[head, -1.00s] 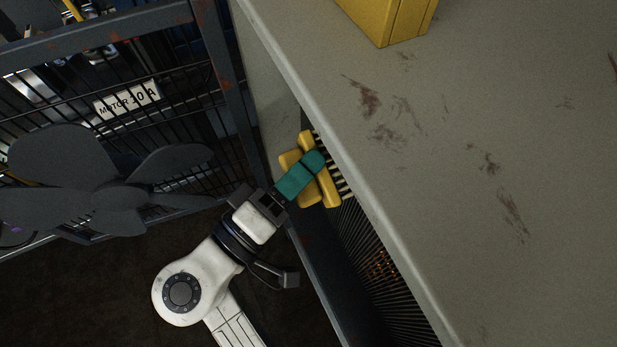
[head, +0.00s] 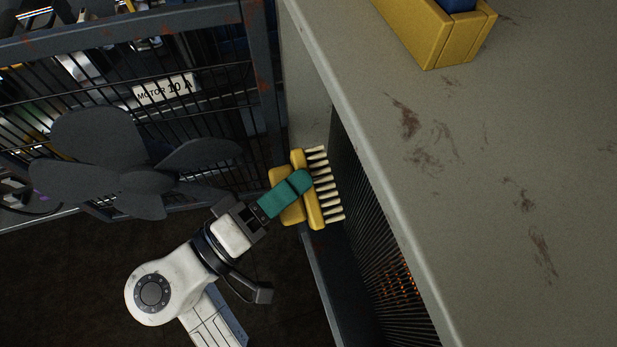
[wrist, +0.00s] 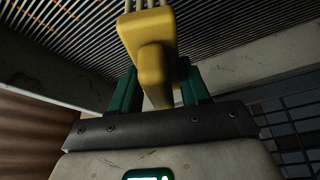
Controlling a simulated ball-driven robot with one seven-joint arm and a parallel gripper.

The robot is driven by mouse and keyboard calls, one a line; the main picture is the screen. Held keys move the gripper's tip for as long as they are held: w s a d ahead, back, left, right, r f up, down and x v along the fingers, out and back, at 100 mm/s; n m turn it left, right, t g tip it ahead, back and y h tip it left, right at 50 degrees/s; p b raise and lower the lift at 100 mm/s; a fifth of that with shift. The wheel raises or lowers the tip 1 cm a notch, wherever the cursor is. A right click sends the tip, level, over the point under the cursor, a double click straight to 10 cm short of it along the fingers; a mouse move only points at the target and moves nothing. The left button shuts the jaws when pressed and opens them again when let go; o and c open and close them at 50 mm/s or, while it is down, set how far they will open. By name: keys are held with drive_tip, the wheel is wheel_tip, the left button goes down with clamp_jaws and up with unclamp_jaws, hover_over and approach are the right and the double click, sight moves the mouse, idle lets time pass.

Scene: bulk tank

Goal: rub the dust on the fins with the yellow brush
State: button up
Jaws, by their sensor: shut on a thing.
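The yellow brush (head: 308,190) has a yellow block, a yellow grip and a row of pale bristles pointing right. My gripper (head: 300,181), with green fingers, is shut on it. In the wrist view the brush (wrist: 152,50) stands between my green fingers (wrist: 160,88), its bristles at the top edge in front of the fins. The dark fins (head: 372,210) line the open side of the grey cabinet, with an orange glow low among them. They also fill the top of the wrist view (wrist: 235,20). I cannot tell whether the bristles touch them. No dust is clear.
The grey cabinet top (head: 480,130), scuffed with rusty marks, overhangs the fins. A yellow box (head: 435,35) with something blue in it stands on top. At left are a dark fan (head: 125,165) and a mesh cage with a "MOTOR 10 A" label (head: 164,89).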

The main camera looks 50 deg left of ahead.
drive_tip(key=shift+s+a, duration=0.2)
drive_tip(key=shift+s, duration=0.2)
drive_tip(key=shift+s+a, duration=0.3)
drive_tip(key=shift+s, duration=0.4)
drive_tip(key=shift+s+a, duration=0.25)
drive_tip(key=shift+s, duration=0.45)
idle(0.6)
